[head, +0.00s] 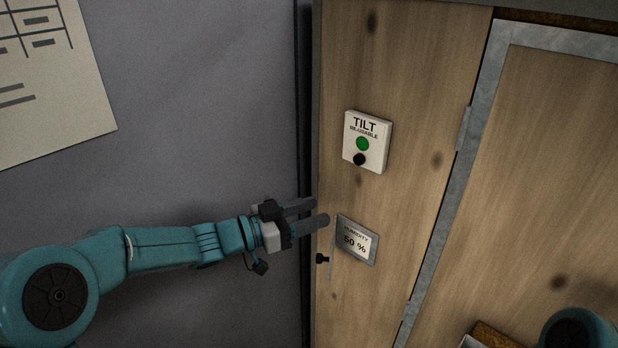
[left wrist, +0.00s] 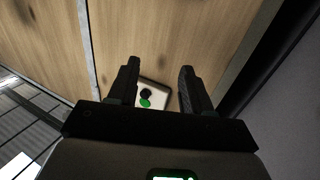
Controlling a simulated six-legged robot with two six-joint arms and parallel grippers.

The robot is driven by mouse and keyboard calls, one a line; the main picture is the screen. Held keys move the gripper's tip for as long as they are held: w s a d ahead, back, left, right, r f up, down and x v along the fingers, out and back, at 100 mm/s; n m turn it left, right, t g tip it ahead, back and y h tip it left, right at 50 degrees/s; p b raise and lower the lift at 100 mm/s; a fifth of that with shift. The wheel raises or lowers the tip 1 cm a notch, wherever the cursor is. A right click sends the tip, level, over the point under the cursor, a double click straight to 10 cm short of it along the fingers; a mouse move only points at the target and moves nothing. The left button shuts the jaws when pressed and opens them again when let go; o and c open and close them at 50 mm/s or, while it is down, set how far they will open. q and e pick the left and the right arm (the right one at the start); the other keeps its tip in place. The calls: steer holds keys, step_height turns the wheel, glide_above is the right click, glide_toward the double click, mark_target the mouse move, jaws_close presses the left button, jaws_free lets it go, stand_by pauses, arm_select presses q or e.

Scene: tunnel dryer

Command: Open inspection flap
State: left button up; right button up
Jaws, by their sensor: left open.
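The inspection flap (head: 333,252) is a thin plate at the left edge of a grey-framed humidity display (head: 357,239) on the wooden panel. It shows nearly edge-on, standing out from the panel, and the display face is uncovered. A small black knob (head: 322,259) sticks out from the flap to the left. My left gripper (head: 322,212) is open and empty, just above and left of the flap and knob. I cannot tell whether a finger touches the flap. In the left wrist view my open fingers (left wrist: 158,80) show, but the flap cannot be made out. My right gripper is out of view.
A white TILT box (head: 367,141) with green and black buttons is above the display; it also shows in the left wrist view (left wrist: 163,93). A metal-framed wooden door (head: 545,170) is right. A dark vertical edge and grey wall (head: 200,100) lie left.

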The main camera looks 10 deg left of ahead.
arm_select(q)
step_height(320, 180, up, 8)
steer(key=p, duration=0.1)
steer(key=shift+c, duration=0.3)
